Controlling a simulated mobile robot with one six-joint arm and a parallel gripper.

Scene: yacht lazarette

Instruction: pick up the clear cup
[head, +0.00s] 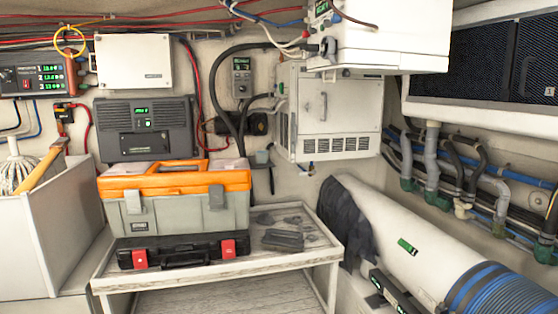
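I cannot make out a clear cup for certain in the head view. A small grey-green object (263,156) shows behind the table, right of the toolbox, but it is too small to tell what it is. My gripper is not in view.
A white table (318,248) bears an orange and grey toolbox (180,205) on a black case (185,252), with dark flat items (283,240) at its right. A white bin (70,215) with a mop stands left. A white cylinder (390,225) and blue hose (495,295) lie right.

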